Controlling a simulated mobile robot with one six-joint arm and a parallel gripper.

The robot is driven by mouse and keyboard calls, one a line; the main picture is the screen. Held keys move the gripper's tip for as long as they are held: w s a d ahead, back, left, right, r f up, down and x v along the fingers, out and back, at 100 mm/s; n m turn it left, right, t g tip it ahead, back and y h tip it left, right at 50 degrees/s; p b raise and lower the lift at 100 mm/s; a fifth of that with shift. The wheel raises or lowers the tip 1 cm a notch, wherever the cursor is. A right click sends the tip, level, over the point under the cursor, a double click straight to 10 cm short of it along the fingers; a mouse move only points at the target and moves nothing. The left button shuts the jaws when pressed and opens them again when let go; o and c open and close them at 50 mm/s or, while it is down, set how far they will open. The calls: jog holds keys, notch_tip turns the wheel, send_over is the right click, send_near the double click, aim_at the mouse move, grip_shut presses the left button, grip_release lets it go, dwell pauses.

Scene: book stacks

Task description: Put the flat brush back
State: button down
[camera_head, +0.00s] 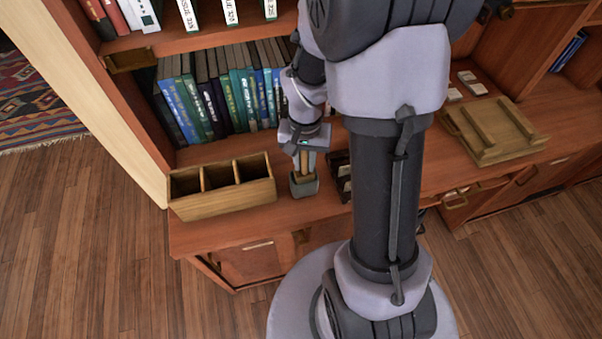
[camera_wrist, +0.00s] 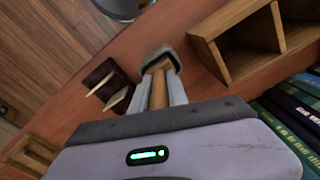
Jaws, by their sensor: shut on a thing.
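My gripper (camera_head: 304,168) points down over the wooden counter and is shut on the tan wooden handle of the flat brush (camera_head: 303,163). The handle also shows between the grey fingers in the wrist view (camera_wrist: 158,92). A grey-green blocky piece (camera_head: 304,187) surrounds the handle's lower end, close above or on the counter; I cannot tell whether it is the brush's head or a separate holder. A wooden box with three open compartments (camera_head: 225,202) stands just left of my gripper, and its compartments look empty. In the wrist view the box (camera_wrist: 234,48) is at upper right.
Books (camera_head: 215,100) stand in a row behind the gripper. A dark holder with pale pieces (camera_wrist: 108,85) is close by on the other side from the box. A wooden tray (camera_head: 490,128) lies on the counter at right. Bare counter (camera_head: 235,232) runs along the front.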

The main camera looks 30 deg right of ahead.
jog(key=shift+f+b, duration=0.4)
jog(key=shift+f, duration=0.9)
jog(key=c, duration=1.3)
grip_release()
notch_tip(320, 180, up, 12)
jog(key=p, duration=0.5)
jog(key=shift+r, duration=0.1)
jog(key=s+a+r+n+t, duration=0.1)
jog(key=s+a+r+t, duration=0.1)
jog(key=a+r, duration=0.3)
jog(key=s+a+r+n+t+y, duration=0.1)
jog(key=s+a+r+t, duration=0.1)
jog(key=s+a+r, duration=0.2)
jog(key=s+a+r+n+t+y, duration=0.1)
jog(key=s+a+r, duration=0.4)
jog(key=r, duration=0.2)
jog(key=shift+s+a+t, duration=0.15)
jog(key=shift+a+t, duration=0.2)
jog(key=shift+t, duration=0.05)
jog(key=shift+f, duration=0.1)
